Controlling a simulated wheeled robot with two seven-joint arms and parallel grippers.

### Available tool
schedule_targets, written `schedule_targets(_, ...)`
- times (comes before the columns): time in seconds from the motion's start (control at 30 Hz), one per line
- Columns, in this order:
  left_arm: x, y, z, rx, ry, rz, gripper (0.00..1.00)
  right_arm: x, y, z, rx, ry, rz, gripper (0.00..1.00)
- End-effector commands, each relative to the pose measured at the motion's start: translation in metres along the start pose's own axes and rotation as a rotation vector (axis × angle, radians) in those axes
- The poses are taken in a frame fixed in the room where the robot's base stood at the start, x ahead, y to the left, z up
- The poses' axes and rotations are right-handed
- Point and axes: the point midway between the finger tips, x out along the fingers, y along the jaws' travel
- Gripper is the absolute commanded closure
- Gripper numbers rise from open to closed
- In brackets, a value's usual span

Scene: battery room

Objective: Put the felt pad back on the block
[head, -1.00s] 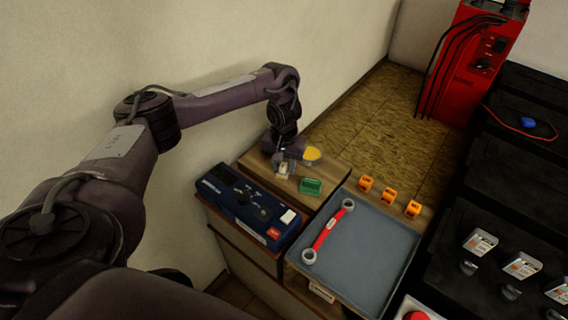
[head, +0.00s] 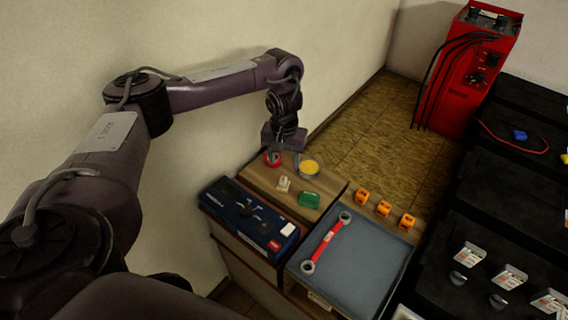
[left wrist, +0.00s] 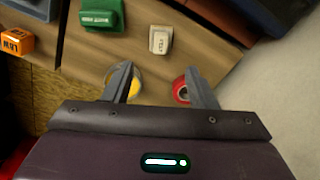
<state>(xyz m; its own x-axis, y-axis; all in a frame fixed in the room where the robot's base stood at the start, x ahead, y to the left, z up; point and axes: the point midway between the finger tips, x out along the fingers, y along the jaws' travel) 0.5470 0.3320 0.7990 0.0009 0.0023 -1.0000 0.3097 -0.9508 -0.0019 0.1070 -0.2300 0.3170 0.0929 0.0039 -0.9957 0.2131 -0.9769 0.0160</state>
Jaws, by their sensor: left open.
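My left gripper (head: 285,156) is open and empty above the far left end of the wooden top; its two fingers also show in the left wrist view (left wrist: 159,72). A small cream block-shaped piece (head: 284,184) with dark marks on it (left wrist: 160,40) stands just in front of the gripper, apart from the fingers. A green block (head: 309,199) is to its right (left wrist: 102,14). I cannot tell for certain which piece is the felt pad. A round yellow-topped tin (head: 309,168) and a red ring-shaped thing (head: 272,159) are by the fingers, partly hidden in the wrist view.
A dark blue case (head: 250,213) lies at the near left. A grey tray (head: 362,262) holds a red wrench (head: 326,243). Several orange clips (head: 383,209) stand behind the tray. A red charger (head: 470,75) and black batteries (head: 520,175) are on the right. The wall is close on the left.

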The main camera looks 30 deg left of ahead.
Motion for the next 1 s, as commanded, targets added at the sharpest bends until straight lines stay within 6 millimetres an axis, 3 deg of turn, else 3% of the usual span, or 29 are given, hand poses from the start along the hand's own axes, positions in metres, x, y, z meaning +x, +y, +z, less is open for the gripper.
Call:
schedule_targets(0.03,-0.015,-0.001,-0.001,0.0,0.002,-0.002,0.48,-0.01,0.0,-0.001,0.0,0.0,0.0,0.36)
schedule_targets(0.23,-0.034,0.0,0.0,0.0,0.0,-0.001,0.48,-0.019,0.0,-0.002,0.0,-0.001,-0.001,0.36)
schedule_targets(1.0,-0.036,0.0,0.0,0.0,-0.001,-0.001,0.48,-0.019,0.0,-0.005,0.001,0.003,0.0,0.36)
